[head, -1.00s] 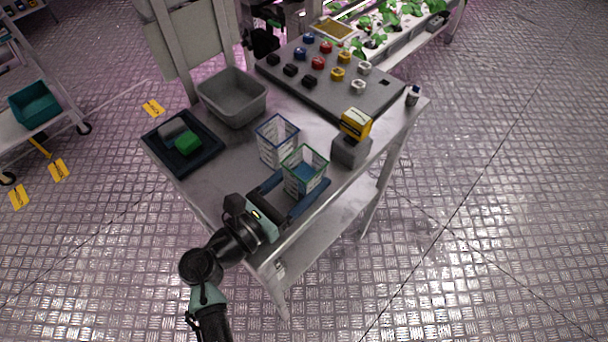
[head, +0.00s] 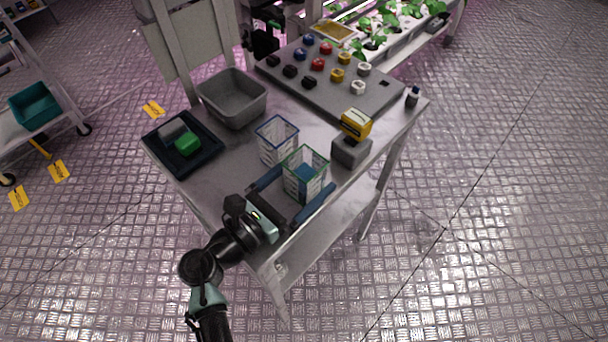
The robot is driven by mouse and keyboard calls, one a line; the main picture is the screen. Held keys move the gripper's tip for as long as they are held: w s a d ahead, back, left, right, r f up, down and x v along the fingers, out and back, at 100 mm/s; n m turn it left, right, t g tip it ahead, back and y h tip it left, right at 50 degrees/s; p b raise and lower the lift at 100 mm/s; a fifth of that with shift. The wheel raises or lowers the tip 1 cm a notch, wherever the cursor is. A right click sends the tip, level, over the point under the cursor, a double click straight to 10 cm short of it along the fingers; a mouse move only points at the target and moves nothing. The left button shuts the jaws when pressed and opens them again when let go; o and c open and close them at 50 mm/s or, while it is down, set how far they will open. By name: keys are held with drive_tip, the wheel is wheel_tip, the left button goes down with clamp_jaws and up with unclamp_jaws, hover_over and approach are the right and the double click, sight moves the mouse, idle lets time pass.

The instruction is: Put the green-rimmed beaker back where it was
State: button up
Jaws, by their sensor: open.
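The green-rimmed beaker (head: 304,181) is clear and stands upright near the front edge of the metal table, with a blue patch showing through its wall. My gripper (head: 306,179) is open, with one blue finger on each side of the beaker's lower part. The fingers look apart from its walls, though the far finger's tip is partly hidden. A blue-rimmed beaker (head: 277,141) stands close behind and to the left.
A grey block with a yellow box (head: 356,124) on it stands just right of the beakers. A grey bin (head: 233,98) and a dark tray (head: 206,157) with a green block lie left. A grey rack (head: 372,108) with coloured pieces fills the back. Bare table lies left of the gripper.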

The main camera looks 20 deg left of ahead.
drive_tip(key=v, duration=1.2)
drive_tip(key=shift+r, duration=0.15)
